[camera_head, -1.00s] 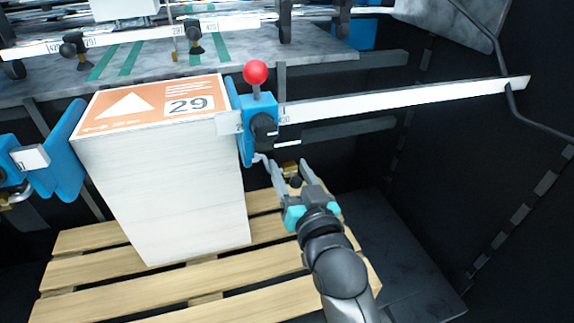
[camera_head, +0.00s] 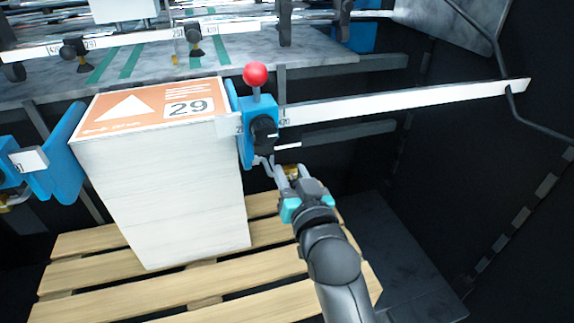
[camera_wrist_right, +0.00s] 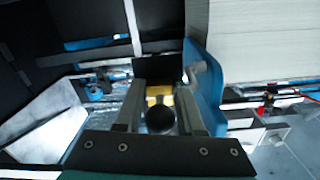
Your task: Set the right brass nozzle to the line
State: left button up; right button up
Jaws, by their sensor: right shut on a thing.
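The right brass nozzle (camera_head: 292,170) sits low beside the right blue side guide (camera_head: 244,130), just right of the paper stack. My right gripper (camera_head: 285,172) is shut on it, fingers on either side. In the right wrist view, brass (camera_wrist_right: 158,98) shows between the fingers (camera_wrist_right: 160,105), behind a round black knob (camera_wrist_right: 160,119). The fingers and knob hide most of the nozzle. I cannot make out the line near it. My left gripper is not in view.
The white paper stack (camera_head: 165,190) with an orange label marked 29 stands on a wooden pallet (camera_head: 215,290). A white scale bar (camera_head: 400,102) runs right from the guide, above my gripper. Another blue guide (camera_head: 60,165) stands left. Dark space lies to the right.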

grip_shut()
dwell(0.7)
jog(key=shift+r, duration=0.1)
notch_tip(320, 180, up, 5)
jog(key=p, duration=0.7)
jog(key=o, duration=0.8)
grip_release()
jog(key=shift+s, duration=0.1)
jog(key=p+v, duration=0.1)
jog(key=v, duration=1.4)
